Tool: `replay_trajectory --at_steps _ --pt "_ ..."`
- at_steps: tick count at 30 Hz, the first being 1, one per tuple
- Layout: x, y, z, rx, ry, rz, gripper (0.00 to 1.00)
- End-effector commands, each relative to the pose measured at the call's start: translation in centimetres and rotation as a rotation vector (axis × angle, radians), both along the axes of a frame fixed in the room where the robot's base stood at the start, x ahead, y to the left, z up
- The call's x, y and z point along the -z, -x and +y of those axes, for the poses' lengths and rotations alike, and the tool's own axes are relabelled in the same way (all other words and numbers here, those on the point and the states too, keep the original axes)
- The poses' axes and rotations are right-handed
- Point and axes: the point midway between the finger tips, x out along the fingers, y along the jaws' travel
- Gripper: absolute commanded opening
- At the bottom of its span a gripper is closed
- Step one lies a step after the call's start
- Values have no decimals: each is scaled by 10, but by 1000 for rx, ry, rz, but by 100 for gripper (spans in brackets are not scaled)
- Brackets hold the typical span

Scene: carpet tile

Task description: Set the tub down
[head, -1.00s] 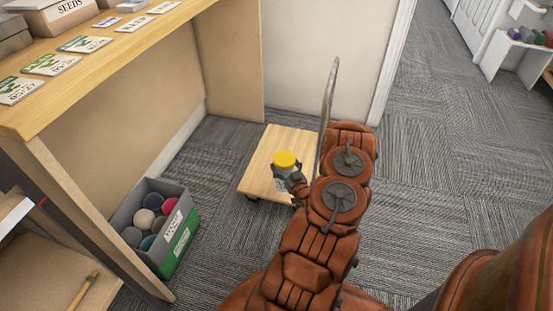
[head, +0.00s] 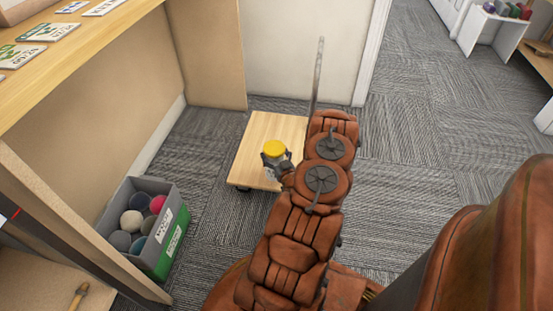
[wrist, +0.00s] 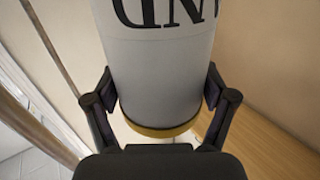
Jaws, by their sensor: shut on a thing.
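The tub (head: 274,149) has a yellow lid and a pale body. In the wrist view the tub (wrist: 162,75) is pale grey with large dark letters and a yellow band at the lower end in the picture. My gripper (head: 279,163) is shut on it, with one finger on each side of the body. In the head view the tub appears over the wooden platform trolley (head: 262,128). I cannot tell whether its base touches the deck. My arm hides the right part of the trolley.
A grey and green bin (head: 151,225) of coloured balls stands on the carpet at left. A wooden counter (head: 75,70) with cards on top is at left. A white wall (head: 305,50) stands behind the trolley. Carpet is open at right.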

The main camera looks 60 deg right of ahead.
Motion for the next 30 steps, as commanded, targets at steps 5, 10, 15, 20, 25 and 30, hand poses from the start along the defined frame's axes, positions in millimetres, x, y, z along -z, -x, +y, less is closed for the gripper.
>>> replay_trajectory --at_steps 5,10,15,20,25,30 --pt "0 -21 -17 -3 12 -6 13" --pt "3 -41 -34 -3 10 -5 13" --pt "5 -62 -53 -3 13 -6 13" --pt "7 -78 -67 -2 10 -7 13" --pt "7 -87 -75 0 8 -6 13" --pt "12 -87 -76 0 6 -5 13"
